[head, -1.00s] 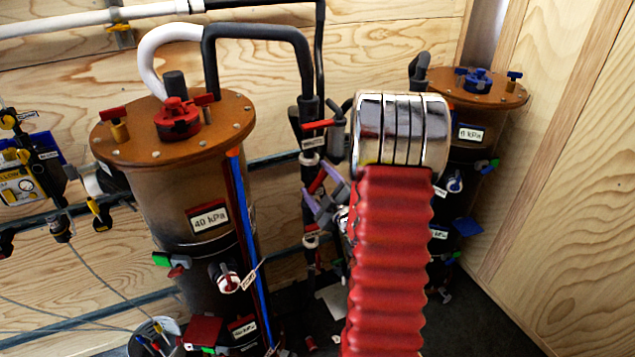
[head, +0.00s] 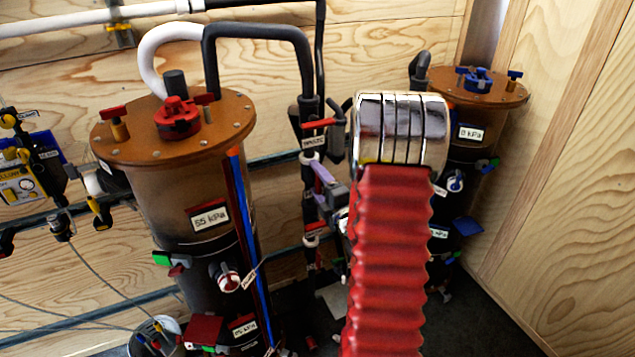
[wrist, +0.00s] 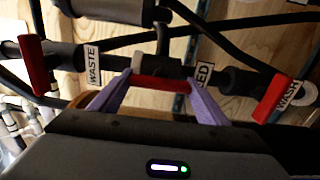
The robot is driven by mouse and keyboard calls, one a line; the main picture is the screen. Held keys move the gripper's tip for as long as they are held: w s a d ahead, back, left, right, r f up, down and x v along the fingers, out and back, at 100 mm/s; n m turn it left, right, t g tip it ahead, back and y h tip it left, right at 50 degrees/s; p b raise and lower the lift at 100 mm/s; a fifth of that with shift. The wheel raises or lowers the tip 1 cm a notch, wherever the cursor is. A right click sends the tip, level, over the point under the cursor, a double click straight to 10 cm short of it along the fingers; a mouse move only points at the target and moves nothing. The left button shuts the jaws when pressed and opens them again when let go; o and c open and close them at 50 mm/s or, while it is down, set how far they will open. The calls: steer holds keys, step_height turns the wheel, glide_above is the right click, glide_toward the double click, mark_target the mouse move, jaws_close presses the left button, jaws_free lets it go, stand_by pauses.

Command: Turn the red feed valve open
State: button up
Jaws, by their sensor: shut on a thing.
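The red feed valve handle (wrist: 160,83) is in the middle of the wrist view, in front of a dark pipe and below a label partly covered so that only "ED" reads. It lies nearly level, roughly along the pipe. My gripper (wrist: 158,88) has two purple fingers, one at each end of the handle, and is shut on it. In the head view a purple finger of my gripper (head: 322,174) shows by the dark vertical pipes. The handle between the fingers is hard to make out there.
In the head view, a filter tank with an orange lid (head: 225,120) stands left, reading 55 kPa. Another tank (head: 495,97) stands at back right. My red arm sleeve hides the centre.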

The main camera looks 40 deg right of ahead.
steer(key=shift+a+f, duration=0.2)
steer(key=shift+f, duration=0.05)
steer(key=o, duration=0.8)
steer(key=shift+o, duration=1.2)
steer(key=shift+d+r, duration=0.1)
steer(key=shift+r, duration=0.05)
steer(key=shift+s, duration=0.1)
